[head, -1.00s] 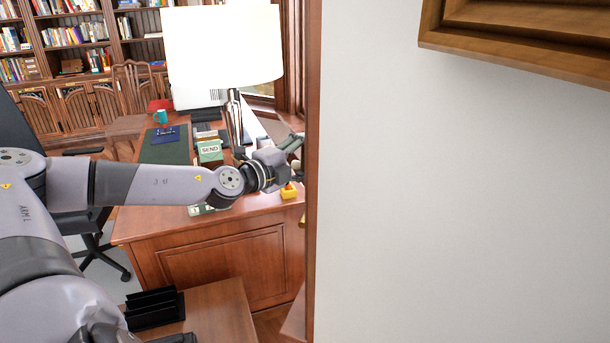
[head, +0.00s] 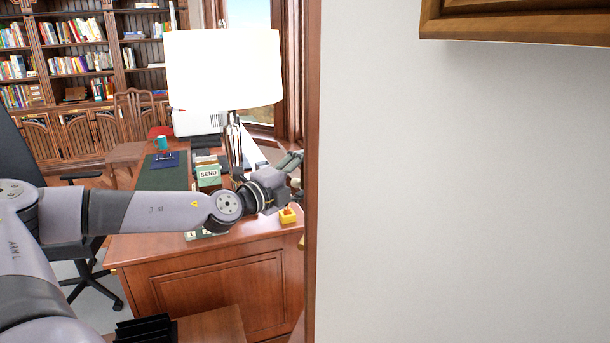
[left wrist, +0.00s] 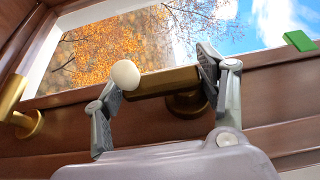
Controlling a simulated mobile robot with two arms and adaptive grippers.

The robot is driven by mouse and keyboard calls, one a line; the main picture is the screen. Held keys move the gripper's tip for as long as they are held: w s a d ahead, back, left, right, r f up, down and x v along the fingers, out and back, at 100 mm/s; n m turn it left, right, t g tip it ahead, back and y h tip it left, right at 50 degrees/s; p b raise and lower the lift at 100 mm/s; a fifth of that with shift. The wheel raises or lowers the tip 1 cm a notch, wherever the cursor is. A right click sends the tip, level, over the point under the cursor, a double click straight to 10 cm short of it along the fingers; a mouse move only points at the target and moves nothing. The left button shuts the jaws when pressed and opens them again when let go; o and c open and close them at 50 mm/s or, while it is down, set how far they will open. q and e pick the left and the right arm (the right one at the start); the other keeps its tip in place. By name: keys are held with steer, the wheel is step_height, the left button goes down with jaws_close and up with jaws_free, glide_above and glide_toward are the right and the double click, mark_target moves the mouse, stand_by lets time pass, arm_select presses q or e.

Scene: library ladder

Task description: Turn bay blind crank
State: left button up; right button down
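The blind crank (left wrist: 160,82) shows in the left wrist view as a thick brass arm with a white round knob (left wrist: 125,75) at its left end. A brass mount (left wrist: 187,103) shows behind its right part, against the brown wood frame. My left gripper (left wrist: 158,75) has its fingers spread wide, one near the knob and one at the arm's right end. I cannot tell whether either finger touches the brass. In the head view my left gripper (head: 290,163) reaches past the lamp, at the wall's edge, and the crank is not visible there. My right gripper is not in view.
A wooden desk (head: 130,246) with a lamp (head: 224,70) and a yellow item (head: 288,215) lies around my left arm. A white wall (head: 460,200) fills the right. In the wrist view, another brass fitting (left wrist: 25,120) sits left and a green block (left wrist: 299,41) right.

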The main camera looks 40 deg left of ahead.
arm_select(q)
steer(key=shift+o, duration=1.4)
steer(key=shift+r, duration=0.1)
steer(key=shift+s, duration=0.1)
steer(key=s, duration=1.1)
steer(key=shift+s, duration=0.4)
steer(key=shift+a, duration=0.1)
